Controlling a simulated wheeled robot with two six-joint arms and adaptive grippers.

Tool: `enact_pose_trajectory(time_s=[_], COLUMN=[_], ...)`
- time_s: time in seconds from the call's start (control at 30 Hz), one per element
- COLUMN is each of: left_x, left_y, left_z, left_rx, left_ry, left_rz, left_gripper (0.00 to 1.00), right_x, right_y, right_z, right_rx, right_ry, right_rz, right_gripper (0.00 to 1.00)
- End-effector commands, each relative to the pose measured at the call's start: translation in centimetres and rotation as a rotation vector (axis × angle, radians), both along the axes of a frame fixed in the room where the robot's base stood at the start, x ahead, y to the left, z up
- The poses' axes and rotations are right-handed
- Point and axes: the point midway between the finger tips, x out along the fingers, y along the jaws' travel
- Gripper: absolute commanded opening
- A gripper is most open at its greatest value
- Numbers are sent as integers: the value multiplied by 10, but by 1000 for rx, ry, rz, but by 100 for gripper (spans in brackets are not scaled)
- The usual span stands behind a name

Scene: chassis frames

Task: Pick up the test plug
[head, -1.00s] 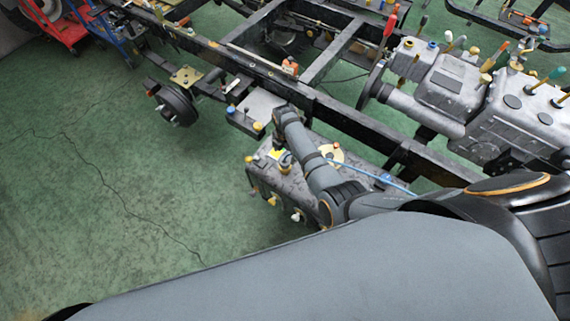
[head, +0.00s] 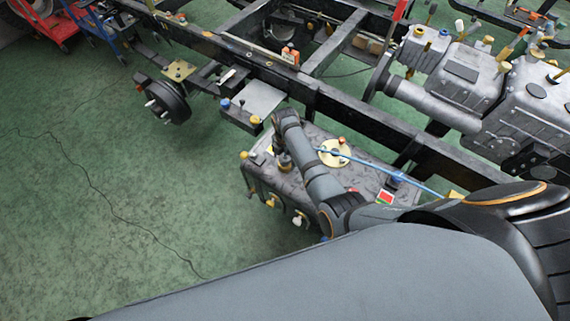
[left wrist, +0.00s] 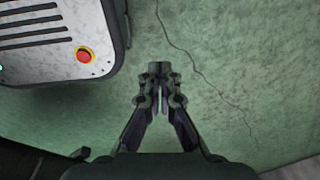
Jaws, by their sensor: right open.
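My right gripper (head: 285,163) points down over the left end of a grey tank-like box (head: 365,178), beside the chassis rail. Its fingers are small and partly hidden by the wrist; they look apart, with nothing visible held. Small knobs and plugs stand on the box: a yellow one (head: 244,155) at its left corner, an orange one (head: 341,140) and a blue one (head: 397,178). I cannot tell which is the test plug. My left gripper (left wrist: 159,72) shows in the left wrist view, fingertips together, empty, above bare green floor.
The black chassis rail (head: 345,115) runs behind the box. A brake drum (head: 168,102) is at left and a grey gearbox (head: 465,75) at right. A blue cable (head: 365,164) crosses the box.

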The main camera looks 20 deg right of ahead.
Motion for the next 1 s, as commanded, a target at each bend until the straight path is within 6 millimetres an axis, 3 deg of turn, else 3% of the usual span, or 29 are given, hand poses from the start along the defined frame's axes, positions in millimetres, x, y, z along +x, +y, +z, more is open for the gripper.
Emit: enact_pose_trajectory(time_s=[0.1,0.23,0.57,0.83,1.0], left_x=[15,22,13,10,10], left_y=[0,0,0,0,0], left_z=[4,4,3,6,25], left_rx=[-1,0,-1,0,0], left_ry=[-24,-35,-20,-16,-16], left_rz=[-1,-2,-1,-1,-1], left_gripper=[0,0,0,0,0], right_x=[0,0,0,0,1], right_y=[0,0,0,0,0], right_z=[2,2,2,5,22], right_rx=[0,0,0,1,1], right_ry=[0,0,0,-1,-1], right_rz=[0,0,0,0,0], right_gripper=[67,50,5,5,5])
